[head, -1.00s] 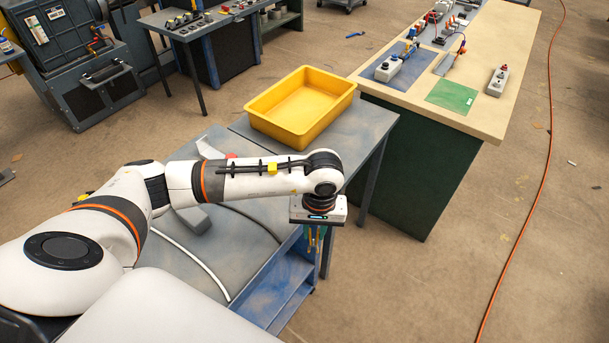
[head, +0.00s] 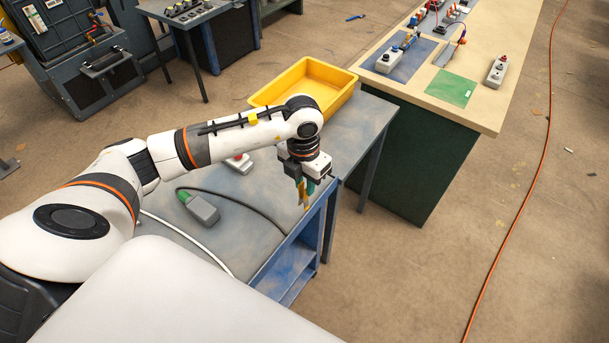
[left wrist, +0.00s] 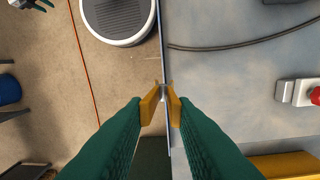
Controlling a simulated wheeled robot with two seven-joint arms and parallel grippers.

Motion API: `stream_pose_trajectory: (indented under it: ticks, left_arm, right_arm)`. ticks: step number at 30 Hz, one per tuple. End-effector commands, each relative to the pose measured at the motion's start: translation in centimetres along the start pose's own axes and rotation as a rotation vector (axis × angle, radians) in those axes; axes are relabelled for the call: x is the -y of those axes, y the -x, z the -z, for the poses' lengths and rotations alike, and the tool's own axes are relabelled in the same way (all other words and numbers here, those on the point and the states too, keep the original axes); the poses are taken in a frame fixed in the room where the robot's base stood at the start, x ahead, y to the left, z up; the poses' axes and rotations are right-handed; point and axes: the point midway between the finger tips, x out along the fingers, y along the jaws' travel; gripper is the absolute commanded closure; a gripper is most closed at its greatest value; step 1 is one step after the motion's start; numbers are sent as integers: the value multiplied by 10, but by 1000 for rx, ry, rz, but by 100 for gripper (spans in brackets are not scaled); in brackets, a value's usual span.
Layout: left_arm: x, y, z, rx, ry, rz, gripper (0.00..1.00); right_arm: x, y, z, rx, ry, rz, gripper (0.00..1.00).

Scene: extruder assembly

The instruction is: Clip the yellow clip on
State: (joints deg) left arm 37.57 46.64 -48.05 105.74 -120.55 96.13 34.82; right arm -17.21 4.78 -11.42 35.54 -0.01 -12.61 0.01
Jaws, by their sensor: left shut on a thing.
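My left gripper (head: 305,200) points down beside the blue edge of the grey table, with its green fingers close together. In the left wrist view its yellow-orange fingertips (left wrist: 164,98) are shut on a small pale piece (left wrist: 164,90) over the table edge. Its shape is too small to make out. I cannot tell a separate yellow clip from the yellow fingertips. My right gripper is not in view.
On the grey table (head: 345,150) lie a grey box with a green end (head: 202,209), a dark cable (head: 250,203), a white cable and a red-button box (head: 240,163). A yellow bin (head: 303,85) stands behind. Floor is open at right.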

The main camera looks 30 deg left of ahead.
Motion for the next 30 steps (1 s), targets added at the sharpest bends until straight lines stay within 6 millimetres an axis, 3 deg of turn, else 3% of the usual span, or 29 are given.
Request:
stream_pose_trajectory:
  ticks: [5, 20, 30]
  left_arm:
    - [2, 3, 1, -3, 86, 1, 83]
    - [3, 1, 4, -5, 89, -22, 83]
    - [3, -28, 4, -4, 88, -23, 83]
  right_arm:
    - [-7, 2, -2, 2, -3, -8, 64]
    - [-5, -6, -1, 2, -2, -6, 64]
    - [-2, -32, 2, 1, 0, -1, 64]
